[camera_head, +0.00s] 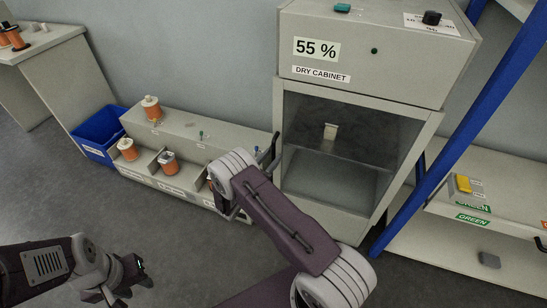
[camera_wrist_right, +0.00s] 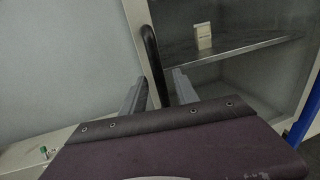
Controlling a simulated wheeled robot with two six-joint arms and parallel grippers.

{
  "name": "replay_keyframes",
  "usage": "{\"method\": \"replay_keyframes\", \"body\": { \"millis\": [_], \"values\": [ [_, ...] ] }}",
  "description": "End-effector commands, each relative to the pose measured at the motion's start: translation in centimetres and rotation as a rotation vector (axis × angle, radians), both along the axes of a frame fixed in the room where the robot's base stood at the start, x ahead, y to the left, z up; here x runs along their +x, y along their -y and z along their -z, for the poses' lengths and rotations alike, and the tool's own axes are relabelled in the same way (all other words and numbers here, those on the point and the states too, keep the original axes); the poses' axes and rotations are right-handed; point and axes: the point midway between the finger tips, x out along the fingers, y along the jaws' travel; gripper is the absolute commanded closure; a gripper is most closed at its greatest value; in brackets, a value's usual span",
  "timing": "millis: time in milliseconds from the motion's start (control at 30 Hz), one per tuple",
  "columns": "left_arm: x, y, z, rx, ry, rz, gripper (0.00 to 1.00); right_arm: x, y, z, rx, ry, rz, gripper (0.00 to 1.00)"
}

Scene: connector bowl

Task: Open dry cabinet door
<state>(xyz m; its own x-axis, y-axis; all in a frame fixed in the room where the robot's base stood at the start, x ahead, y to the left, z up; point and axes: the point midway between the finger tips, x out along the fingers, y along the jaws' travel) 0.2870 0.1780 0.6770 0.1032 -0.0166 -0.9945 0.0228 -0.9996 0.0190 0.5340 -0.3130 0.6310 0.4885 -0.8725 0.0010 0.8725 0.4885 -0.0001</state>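The dry cabinet (camera_head: 325,187) stands at the centre right in the head view, with a "55 %" sign on top. Its glass door (camera_head: 345,125) looks shut; a small pale box shows behind the glass. The black upright door handle (camera_wrist_right: 152,62) is on the door's left side. My right gripper (camera_wrist_right: 159,76) is open, with one finger on each side of the handle in the right wrist view; contact cannot be told. In the head view, its wrist hides most of it. My left gripper (camera_head: 128,280) is low at the left, looks open and empty, away from the cabinet.
A low grey bench (camera_head: 180,122) with orange spools is left of the cabinet, beside a blue bin (camera_head: 98,128). A blue post (camera_head: 440,150) and a shelf (camera_head: 510,205) with a yellow item stand close on the right. Floor in front is mostly clear.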

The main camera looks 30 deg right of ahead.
Motion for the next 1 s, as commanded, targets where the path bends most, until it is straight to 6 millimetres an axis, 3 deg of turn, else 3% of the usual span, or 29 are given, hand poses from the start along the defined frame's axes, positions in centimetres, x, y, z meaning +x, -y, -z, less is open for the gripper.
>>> {"method": "replay_keyframes", "body": {
  "millis": [100,400,533,1000],
  "values": [
    [-0.01,0.00,0.41,0.000,0.000,0.000,0.64,0.62,1.17,0.10,0.000,0.000,0.002,0.64],
    [-0.01,0.00,0.39,0.000,0.000,0.000,0.64,0.84,1.48,0.00,0.000,-0.001,-0.001,0.64],
    [-0.01,0.00,0.39,0.000,0.000,0.000,0.64,0.83,1.47,0.00,0.000,-0.001,0.000,1.00],
    [-0.01,0.00,0.39,0.000,0.000,0.000,0.64,0.81,1.46,0.02,0.000,-0.001,0.000,1.00]
  ]
}}
